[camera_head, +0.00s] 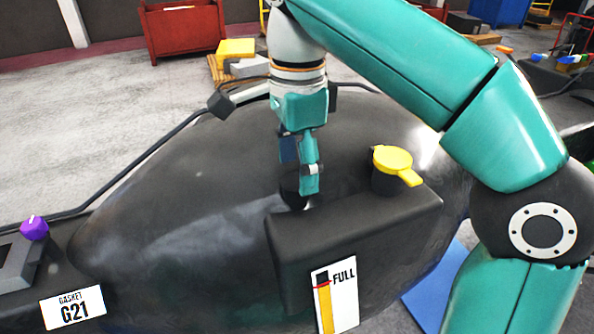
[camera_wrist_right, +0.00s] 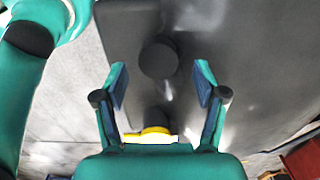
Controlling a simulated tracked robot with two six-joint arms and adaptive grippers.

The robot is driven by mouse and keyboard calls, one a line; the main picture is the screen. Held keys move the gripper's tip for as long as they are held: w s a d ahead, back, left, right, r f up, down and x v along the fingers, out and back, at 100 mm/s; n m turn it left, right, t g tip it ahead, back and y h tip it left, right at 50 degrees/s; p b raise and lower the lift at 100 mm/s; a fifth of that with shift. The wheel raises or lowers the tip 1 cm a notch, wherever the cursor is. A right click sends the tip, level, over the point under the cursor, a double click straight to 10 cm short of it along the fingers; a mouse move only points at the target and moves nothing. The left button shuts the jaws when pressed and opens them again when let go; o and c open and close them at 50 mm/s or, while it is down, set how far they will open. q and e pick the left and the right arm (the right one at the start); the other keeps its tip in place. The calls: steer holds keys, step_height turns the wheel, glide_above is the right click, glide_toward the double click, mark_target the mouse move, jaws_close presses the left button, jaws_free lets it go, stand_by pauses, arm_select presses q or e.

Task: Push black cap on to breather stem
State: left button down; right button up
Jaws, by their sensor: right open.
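My right gripper (camera_head: 303,187) points down over the dark casting in the head view. Its fingers are open with nothing held. The black cap (camera_head: 289,187) shows partly behind the fingers, low against the casting beside the raised block. In the right wrist view the cap is a round black disc (camera_wrist_right: 158,58), lying about midway between the two spread fingertips (camera_wrist_right: 160,78) and slightly beyond them. The breather stem is hidden, and I cannot tell how far down the cap sits. My left gripper is in neither view.
A yellow filler cap (camera_head: 394,160) stands on the raised dark block (camera_head: 355,230), right of my gripper. A FULL gauge plate (camera_head: 336,296) is on the block's front. A purple knob (camera_head: 34,228) and a G21 label (camera_head: 73,308) are at left. A dark cable (camera_head: 150,165) runs behind.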

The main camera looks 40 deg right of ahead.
mark_target(297, 179)
step_height(297, 179, up, 6)
steer(key=p, duration=0.4)
steer(key=shift+w+f+p, duration=0.15)
steer(key=shift+p, duration=0.2)
steer(key=shift+f, duration=0.1)
